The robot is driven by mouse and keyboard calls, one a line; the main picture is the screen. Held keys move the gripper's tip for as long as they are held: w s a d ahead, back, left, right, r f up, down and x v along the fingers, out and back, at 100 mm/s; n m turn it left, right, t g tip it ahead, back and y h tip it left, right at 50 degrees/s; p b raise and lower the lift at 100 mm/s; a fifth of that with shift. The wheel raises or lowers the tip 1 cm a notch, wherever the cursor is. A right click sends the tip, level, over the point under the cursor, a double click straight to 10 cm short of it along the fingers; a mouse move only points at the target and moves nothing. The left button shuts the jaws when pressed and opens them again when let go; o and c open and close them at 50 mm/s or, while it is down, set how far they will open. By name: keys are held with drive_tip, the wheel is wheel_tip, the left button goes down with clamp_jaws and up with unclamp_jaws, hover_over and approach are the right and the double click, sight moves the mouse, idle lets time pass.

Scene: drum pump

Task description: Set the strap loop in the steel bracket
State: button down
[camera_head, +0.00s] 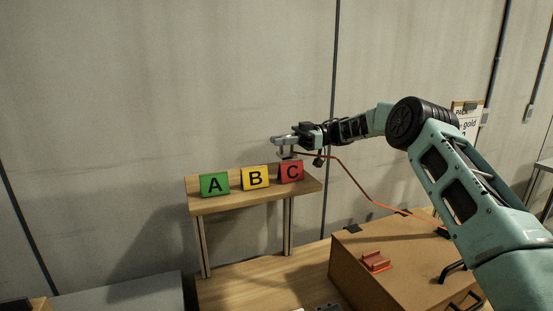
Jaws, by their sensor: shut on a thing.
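My gripper (286,154) is at the far end of my arm, just above or in front of the red C block on the small shelf. Its jaws are shut, and an orange strap (350,178) leads away from them. The strap loop itself is too small to make out between the fingers. The strap hangs down to the right, passes over the brown box and goes behind my arm. I cannot clearly pick out a steel bracket in this view.
A wooden shelf (240,199) carries a green A block (214,184), a yellow B block (255,177) and a red C block (291,171). A brown box (350,270) with dark clips and a red slotted piece (375,262) stands at lower right. A wall is behind.

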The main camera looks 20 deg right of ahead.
sight(279, 156)
drive_tip(key=shift+f+p, duration=0.6)
drive_tip(key=shift+f, duration=1.65)
drive_tip(key=c, duration=1.5)
unclamp_jaws()
drive_tip(key=shift+o, duration=0.2)
